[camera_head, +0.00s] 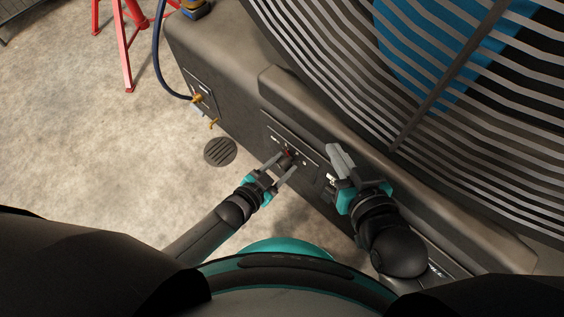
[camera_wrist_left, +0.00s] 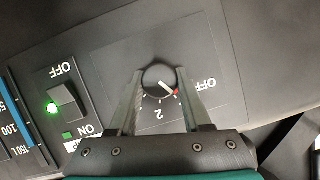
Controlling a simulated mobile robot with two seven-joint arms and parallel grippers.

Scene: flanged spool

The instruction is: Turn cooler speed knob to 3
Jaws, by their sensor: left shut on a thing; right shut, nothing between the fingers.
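The cooler speed knob (camera_wrist_left: 158,80) is round and dark, on a dark panel plate, with a white pointer line. In the left wrist view the pointer slants down and right toward a red mark (camera_wrist_left: 178,92), between the "2" (camera_wrist_left: 159,113) and the "OFF" label (camera_wrist_left: 205,84). No "3" is visible; the fingers hide part of the dial. My left gripper (camera_wrist_left: 160,76) has one finger on each side of the knob and is shut on it. In the head view my left gripper (camera_head: 283,163) reaches the control panel (camera_head: 307,153). My right gripper (camera_head: 338,163) is shut and empty, to the right.
A rocker switch (camera_wrist_left: 66,103) with a lit green lamp and OFF/ON labels sits left of the knob, beside a blue-marked gauge (camera_wrist_left: 20,118). The large fan grille (camera_head: 345,70) rises above the panel. A floor drain (camera_head: 220,151) and red stand (camera_head: 127,45) are at left.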

